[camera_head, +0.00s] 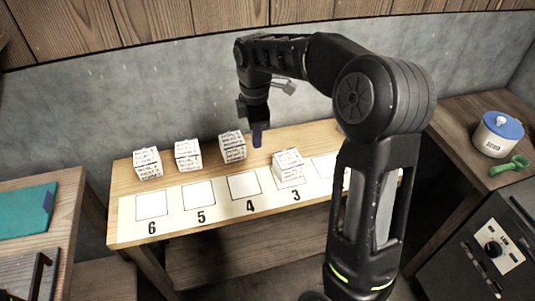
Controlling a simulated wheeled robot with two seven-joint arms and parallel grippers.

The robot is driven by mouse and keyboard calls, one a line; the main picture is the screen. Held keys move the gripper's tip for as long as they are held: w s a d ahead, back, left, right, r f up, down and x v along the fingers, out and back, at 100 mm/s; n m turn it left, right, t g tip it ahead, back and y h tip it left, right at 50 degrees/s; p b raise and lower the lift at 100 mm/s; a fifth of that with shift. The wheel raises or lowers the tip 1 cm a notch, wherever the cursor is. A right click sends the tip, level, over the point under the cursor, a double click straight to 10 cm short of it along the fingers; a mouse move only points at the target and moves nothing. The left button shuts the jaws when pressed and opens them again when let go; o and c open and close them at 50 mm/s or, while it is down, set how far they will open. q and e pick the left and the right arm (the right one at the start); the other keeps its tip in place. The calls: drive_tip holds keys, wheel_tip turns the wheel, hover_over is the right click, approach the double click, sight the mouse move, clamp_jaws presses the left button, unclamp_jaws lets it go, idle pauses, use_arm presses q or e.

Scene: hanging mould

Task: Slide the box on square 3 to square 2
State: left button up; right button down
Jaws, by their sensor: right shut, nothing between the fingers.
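A white box with black lettering (288,163) stands on square 3, covering most of that square. Square 2 (324,168) shows in part to its right, with my right arm hiding its number and the squares beyond. My right gripper (257,138) points down behind and to the left of the box on square 3. It is shut and empty, apart from that box and just right of another white box (233,146). My left gripper is not in view.
Two more white boxes (188,154) (147,163) stand at the back left of the wooden table (120,178). Squares 4 (244,185), 5 (199,195) and 6 (151,204) are empty. A blue-lidded jar (498,135) stands on the right side counter.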

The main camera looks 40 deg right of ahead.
wheel_tip(320, 180, down, 10)
drive_tip(key=shift+f+p, duration=0.1)
drive_tip(key=shift+p, duration=0.55)
drive_tip(key=shift+s+d+r+p, duration=0.1)
drive_tip(key=shift+s+d+p, duration=0.15)
drive_tip(key=shift+d, duration=0.4)
drive_tip(key=shift+s+d+r+p, duration=0.1)
drive_tip(key=shift+s+d+p, duration=0.15)
drive_tip(key=shift+d, duration=0.35)
drive_tip(key=shift+s+d, duration=0.25)
drive_tip(key=shift+d, duration=0.3)
drive_tip(key=shift+f, duration=0.1)
drive_tip(key=shift+d, duration=0.15)
drive_tip(key=s+d, duration=0.1)
drive_tip(key=d, duration=0.3)
drive_tip(key=s+d+b, duration=0.1)
drive_tip(key=s+d, duration=0.1)
drive_tip(key=d, duration=0.2)
drive_tip(key=s+d, duration=0.2)
drive_tip(key=d, duration=0.2)
drive_tip(key=shift+s+d+b, duration=0.2)
drive_tip(key=shift+b, duration=0.15)
drive_tip(key=shift+a, duration=0.1)
